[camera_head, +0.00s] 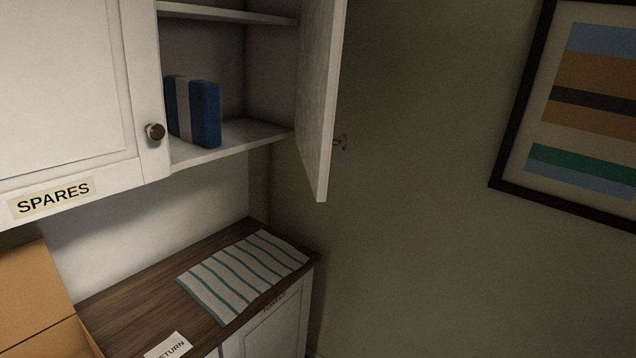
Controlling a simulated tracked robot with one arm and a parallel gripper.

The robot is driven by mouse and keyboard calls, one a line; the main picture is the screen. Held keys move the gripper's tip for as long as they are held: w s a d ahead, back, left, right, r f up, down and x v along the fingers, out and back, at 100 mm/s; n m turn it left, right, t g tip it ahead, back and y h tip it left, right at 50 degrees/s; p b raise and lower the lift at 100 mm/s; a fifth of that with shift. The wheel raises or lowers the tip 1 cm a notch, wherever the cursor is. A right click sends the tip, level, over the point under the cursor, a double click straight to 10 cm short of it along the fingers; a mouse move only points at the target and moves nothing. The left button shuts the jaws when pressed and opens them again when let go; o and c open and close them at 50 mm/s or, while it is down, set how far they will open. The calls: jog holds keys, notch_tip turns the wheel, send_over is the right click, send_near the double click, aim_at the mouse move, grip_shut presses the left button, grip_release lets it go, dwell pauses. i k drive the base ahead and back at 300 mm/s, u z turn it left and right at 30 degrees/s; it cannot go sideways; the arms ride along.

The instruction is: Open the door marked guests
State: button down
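No label reading "guests" is legible in view. A white upper cabinet door (322,100) stands swung open, seen nearly edge-on, with its small knob (341,142) on the far side. Its cupboard shows a shelf (235,140) with a blue and grey book-like object (195,110) standing on it. To the left, a shut white door (75,80) has a dark round knob (155,131) and a label (52,197) reading "SPARES" below it. My gripper is not in view.
A wooden countertop (130,295) below holds a striped cloth (243,275), a card (168,347) partly reading "RETURN" and a cardboard box (30,300) at left. A lower white cabinet (270,325) bears a small unreadable marking. A framed picture (505,150) hangs right; the wall between is bare.

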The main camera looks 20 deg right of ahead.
aim_at(321, 33)
jog(key=z, duration=0.25)
jog(key=k, duration=0.1)
jog(key=z, duration=0.4)
jog(key=i, duration=2)
